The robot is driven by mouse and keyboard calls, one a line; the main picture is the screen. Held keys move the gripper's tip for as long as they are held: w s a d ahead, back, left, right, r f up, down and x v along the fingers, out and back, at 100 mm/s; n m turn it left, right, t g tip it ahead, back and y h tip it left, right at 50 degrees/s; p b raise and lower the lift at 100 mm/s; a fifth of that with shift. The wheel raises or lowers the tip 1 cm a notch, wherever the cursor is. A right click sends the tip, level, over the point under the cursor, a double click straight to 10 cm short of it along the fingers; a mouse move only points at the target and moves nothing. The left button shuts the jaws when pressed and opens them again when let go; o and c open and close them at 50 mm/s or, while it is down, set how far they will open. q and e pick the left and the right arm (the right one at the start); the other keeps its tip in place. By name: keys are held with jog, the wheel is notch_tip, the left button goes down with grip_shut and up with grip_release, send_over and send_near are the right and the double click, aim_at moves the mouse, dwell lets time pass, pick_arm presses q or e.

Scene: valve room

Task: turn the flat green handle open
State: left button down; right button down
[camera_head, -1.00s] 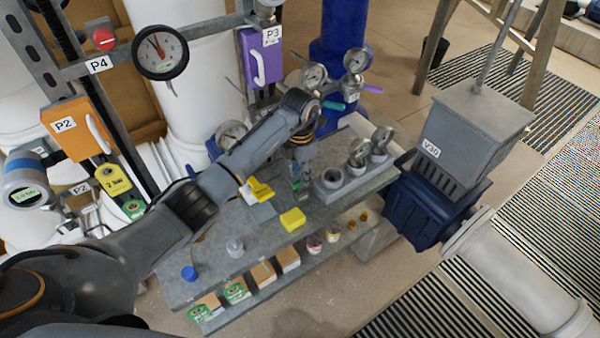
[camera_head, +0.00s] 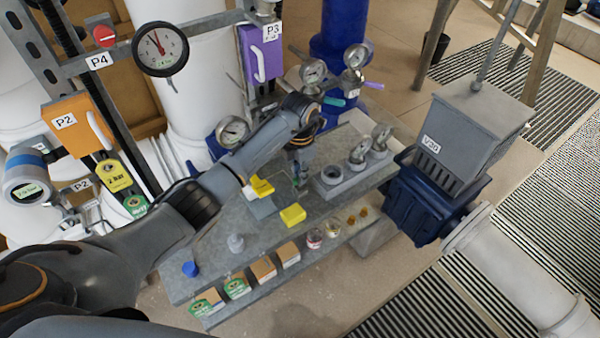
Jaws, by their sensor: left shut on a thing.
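A flat green-teal handle (camera_head: 334,101) sticks out beside a gauge (camera_head: 313,71) in front of the blue pipe, at the upper middle of the head view. It lies behind my left arm's wrist and looks apart from the fingers. My left gripper (camera_head: 300,178) points down over the grey bench, left of a grey socket block. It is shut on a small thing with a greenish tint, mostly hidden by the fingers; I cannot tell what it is. My right gripper is not in view.
The grey bench (camera_head: 215,262) carries a yellow block (camera_head: 293,214), a blue cap (camera_head: 190,269) and the socket block (camera_head: 332,187) with gauges. A purple handle (camera_head: 373,86) is near the green one. A grey hopper (camera_head: 468,140) on a blue base stands right. Floor shows beyond the bench.

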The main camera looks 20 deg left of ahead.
pick_arm(q)
jog(key=shift+a+f+n+b, duration=0.1)
jog(key=shift+n+b, duration=0.55)
jog(key=shift+n, duration=0.25)
jog(key=shift+n+b, duration=0.4)
jog(key=shift+n, duration=0.5)
jog(key=n+b, duration=0.1)
jog(key=n, duration=0.8)
jog(key=shift+n+b, duration=0.35)
jog(key=shift+n, duration=0.05)
jog(key=n, duration=0.4)
jog(key=shift+n, duration=0.3)
jog(key=c, duration=1.4)
grip_release()
